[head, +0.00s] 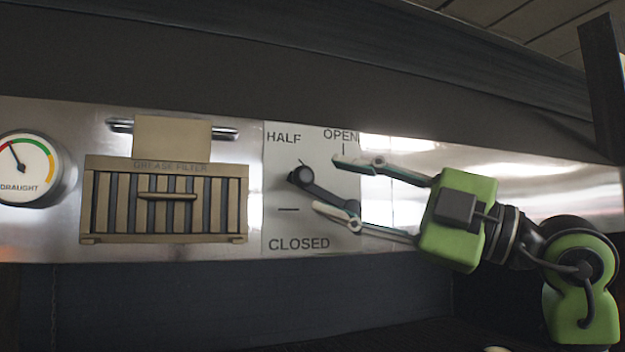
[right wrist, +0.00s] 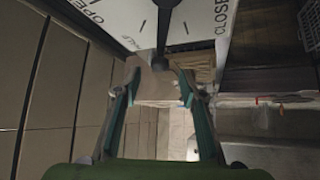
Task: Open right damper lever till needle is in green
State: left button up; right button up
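The damper lever (head: 325,191) is a dark bar on a pale plate marked OPEN, HALF and CLOSED. From its round pivot it slants down to the right, between the OPEN and CLOSED marks. My right gripper (head: 330,184) is open, with one finger above the lever and the other by its lower end. In the right wrist view the lever (right wrist: 163,35) reaches down between the spread fingertips (right wrist: 159,72); I cannot tell whether either touches. The draught gauge (head: 28,170) has red, green and yellow bands. Its needle points up-left, near where red meets green. My left gripper is out of view.
A slatted grease filter (head: 165,212) with a handle sits between the gauge and the lever plate (head: 285,225). A pale panel (head: 172,137) stands above it. A dark hood overhangs the steel front, which is bare right of the plate.

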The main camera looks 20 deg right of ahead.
jog(key=v, duration=0.5)
jog(key=shift+s+d+f, duration=0.15)
jog(key=shift+d, duration=0.05)
